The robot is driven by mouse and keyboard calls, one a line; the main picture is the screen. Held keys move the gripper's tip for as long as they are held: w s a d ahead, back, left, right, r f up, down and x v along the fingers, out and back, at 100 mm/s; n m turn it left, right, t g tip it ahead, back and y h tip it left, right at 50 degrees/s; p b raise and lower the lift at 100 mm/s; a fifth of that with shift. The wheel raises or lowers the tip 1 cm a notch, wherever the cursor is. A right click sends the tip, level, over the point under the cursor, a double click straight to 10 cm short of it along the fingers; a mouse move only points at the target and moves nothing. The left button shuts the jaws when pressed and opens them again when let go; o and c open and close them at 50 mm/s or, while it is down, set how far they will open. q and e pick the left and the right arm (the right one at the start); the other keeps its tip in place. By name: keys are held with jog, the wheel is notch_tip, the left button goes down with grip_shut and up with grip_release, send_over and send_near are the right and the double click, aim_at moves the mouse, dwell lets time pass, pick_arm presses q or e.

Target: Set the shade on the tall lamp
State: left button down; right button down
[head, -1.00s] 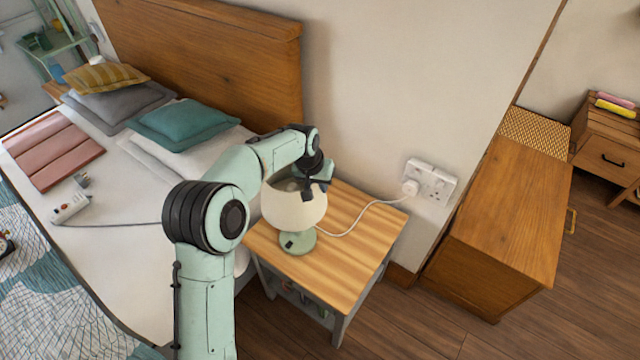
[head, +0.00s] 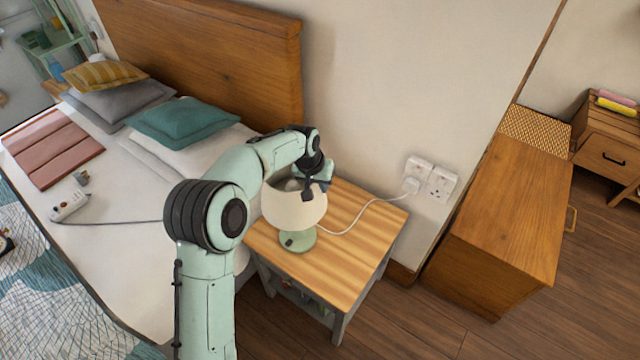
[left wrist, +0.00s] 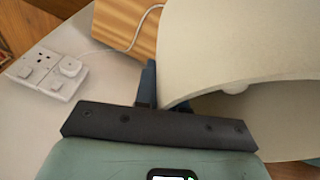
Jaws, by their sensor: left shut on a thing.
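The lamp (head: 297,240) has a pale green base and stands upright on the bedside table (head: 345,262). The cream shade (head: 292,211) is over the top of the lamp, hiding its stem; I cannot tell whether it rests on the lamp. My left gripper (head: 316,190) is shut on the shade's upper rim at the right. In the left wrist view the shade (left wrist: 240,40) fills the upper right, with the gripper (left wrist: 163,95) at its edge. A pale rounded thing, perhaps the bulb, shows inside the shade. My right gripper is out of view.
A white cord runs from the lamp to the wall socket (head: 430,180). The bed (head: 120,235) is at the left, with its wooden headboard (head: 220,50) behind. A wooden cabinet (head: 510,210) stands at the right. The table's right side is clear.

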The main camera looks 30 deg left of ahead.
pick_arm(q)
jog(key=shift+f, duration=0.15)
jog(key=c, duration=1.1)
grip_release()
jog(key=shift+c, duration=0.2)
jog(key=d+v, duration=0.1)
jog(key=v, duration=1.2)
jog(key=shift+a+r+p, duration=0.2)
jog(key=shift+a+p, duration=0.15)
jog(key=shift+a, duration=0.15)
